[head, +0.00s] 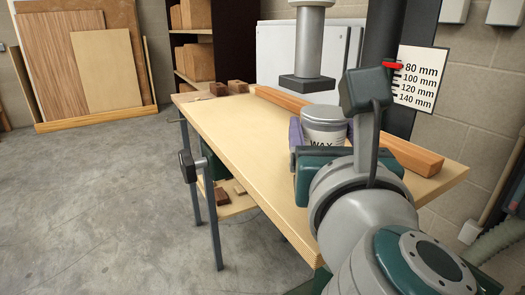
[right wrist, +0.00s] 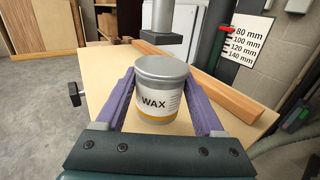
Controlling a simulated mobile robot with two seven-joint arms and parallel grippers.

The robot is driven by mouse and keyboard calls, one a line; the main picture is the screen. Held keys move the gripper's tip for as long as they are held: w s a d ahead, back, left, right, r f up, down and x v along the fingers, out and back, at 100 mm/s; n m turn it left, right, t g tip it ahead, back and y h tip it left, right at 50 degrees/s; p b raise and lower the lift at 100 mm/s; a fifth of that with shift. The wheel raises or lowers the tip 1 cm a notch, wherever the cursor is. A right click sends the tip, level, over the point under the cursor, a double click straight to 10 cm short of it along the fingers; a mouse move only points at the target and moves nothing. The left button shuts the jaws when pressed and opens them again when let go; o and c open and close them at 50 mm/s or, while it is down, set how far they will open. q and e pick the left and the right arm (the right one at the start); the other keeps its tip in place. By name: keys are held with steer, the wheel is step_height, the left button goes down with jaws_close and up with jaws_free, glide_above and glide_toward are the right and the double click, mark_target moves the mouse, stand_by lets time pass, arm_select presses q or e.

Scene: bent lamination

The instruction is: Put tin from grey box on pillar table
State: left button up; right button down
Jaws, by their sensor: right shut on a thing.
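The tin (head: 324,122) is grey with a white label reading WAX, and it is upright. It also shows in the right wrist view (right wrist: 160,85), with a yellow band near its base. My right gripper (head: 322,132) is shut on it, a purple finger on each side. The tin is over the right part of a pale wooden tabletop (head: 225,118); I cannot tell whether its base touches the wood. A dark pillar (head: 398,40) rises behind this table. No grey box shows. My left gripper is not in view.
A grey column with a dark square foot (head: 307,84) hangs above the table, behind the tin. A long wooden bar (head: 412,156) lies along the back edge. Small brown blocks (head: 237,86) lie at the far left end. The tabletop's left and middle are clear.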

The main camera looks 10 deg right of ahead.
step_height(320, 180, down, 3)
steer(key=shift+f+b, duration=0.1)
steer(key=shift+b, duration=0.35)
steer(key=shift+f, duration=0.15)
jaws_free()
